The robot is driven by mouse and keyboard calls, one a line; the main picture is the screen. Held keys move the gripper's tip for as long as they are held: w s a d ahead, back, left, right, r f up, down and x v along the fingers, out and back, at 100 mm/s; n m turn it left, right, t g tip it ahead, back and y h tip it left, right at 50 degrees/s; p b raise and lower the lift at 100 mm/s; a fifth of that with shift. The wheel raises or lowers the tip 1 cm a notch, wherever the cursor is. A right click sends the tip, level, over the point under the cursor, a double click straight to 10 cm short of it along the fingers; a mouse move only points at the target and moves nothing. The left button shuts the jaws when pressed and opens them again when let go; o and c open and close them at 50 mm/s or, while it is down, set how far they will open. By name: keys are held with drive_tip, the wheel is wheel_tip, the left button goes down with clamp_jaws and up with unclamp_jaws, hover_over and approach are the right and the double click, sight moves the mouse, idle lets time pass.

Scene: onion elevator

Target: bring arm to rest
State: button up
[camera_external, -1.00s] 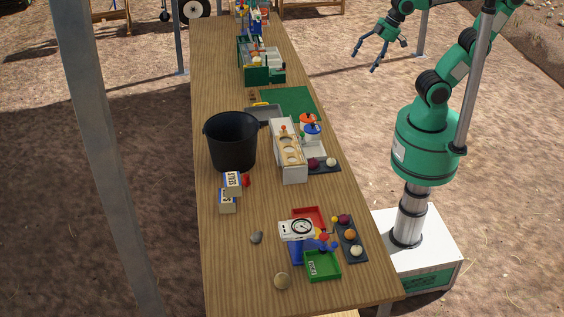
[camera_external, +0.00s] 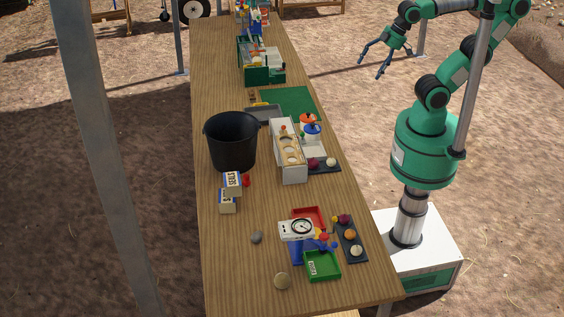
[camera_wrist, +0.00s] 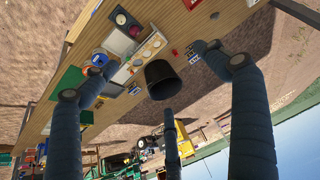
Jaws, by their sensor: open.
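My gripper (camera_external: 375,62) is open and empty in the external view. It hangs in the air to the right of the table, above the bare ground and clear of everything. The green arm is bent, with its elbow high at the upper right. In the wrist view the gripper's dark fingers (camera_wrist: 158,95) are spread wide, with nothing between them but the view of the table beyond.
The long wooden table (camera_external: 215,270) carries a black bucket (camera_external: 231,142), a white holed rack (camera_external: 289,150), a scale with red and green trays (camera_external: 322,266), and small boxes (camera_external: 228,202). A thin grey pole (camera_external: 472,85) stands close by the arm.

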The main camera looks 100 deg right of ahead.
wheel_tip(320, 180, down, 9)
drive_tip(key=b, duration=0.8)
